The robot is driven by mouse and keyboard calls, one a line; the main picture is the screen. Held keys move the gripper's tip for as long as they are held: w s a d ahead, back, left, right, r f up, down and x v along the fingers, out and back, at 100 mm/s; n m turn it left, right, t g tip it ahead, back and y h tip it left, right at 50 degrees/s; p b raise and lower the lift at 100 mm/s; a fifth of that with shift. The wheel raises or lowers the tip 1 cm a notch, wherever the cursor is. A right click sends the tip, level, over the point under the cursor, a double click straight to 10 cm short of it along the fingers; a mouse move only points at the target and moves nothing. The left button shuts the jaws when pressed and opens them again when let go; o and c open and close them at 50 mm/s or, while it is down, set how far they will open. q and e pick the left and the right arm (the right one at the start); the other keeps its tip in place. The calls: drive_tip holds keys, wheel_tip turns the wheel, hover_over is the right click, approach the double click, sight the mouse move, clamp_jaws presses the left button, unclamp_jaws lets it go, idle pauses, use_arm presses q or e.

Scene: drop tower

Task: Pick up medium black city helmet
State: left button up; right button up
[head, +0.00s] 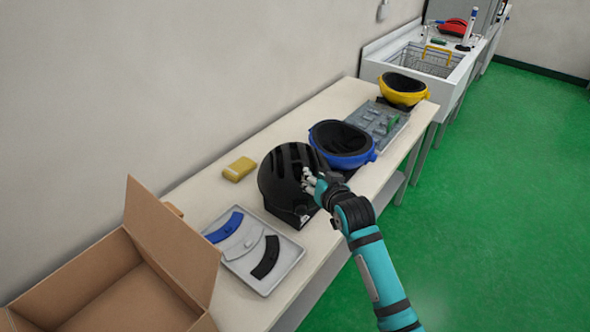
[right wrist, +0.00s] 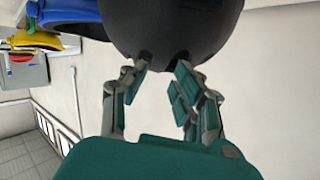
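The black helmet (head: 284,172) has long vents and sits on a black block-like stand (head: 290,214) on the bench. In the right wrist view, its dark rounded shell (right wrist: 165,25) fills the top middle. My right gripper (head: 311,182) is at the helmet's right side in the head view. In the right wrist view, the fingers of my right gripper (right wrist: 160,76) are spread apart, with their tips close to the shell's edge. Nothing is clearly pinched between them, and I cannot tell whether they touch the shell. My left gripper is not in view.
A blue helmet (head: 343,142) stands just behind the black one, and a yellow helmet (head: 403,89) farther back. A tray (head: 274,283) with curved pads, a yellow sponge-like block (head: 239,169) and an open cardboard box (head: 165,245) are nearby. The green floor at right is clear.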

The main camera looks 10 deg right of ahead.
drive_tip(key=p+x, duration=0.1)
drive_tip(key=x, duration=0.3)
drive_tip(key=shift+w+a+f+p, duration=0.15)
drive_tip(key=shift+w+p, duration=0.1)
drive_tip(key=shift+p, duration=0.1)
drive_tip(key=shift+w+f, duration=0.2)
drive_tip(key=shift+w, duration=0.1)
drive_tip(key=shift+s, duration=0.1)
clamp_jaws()
drive_tip(key=shift+r, duration=0.1)
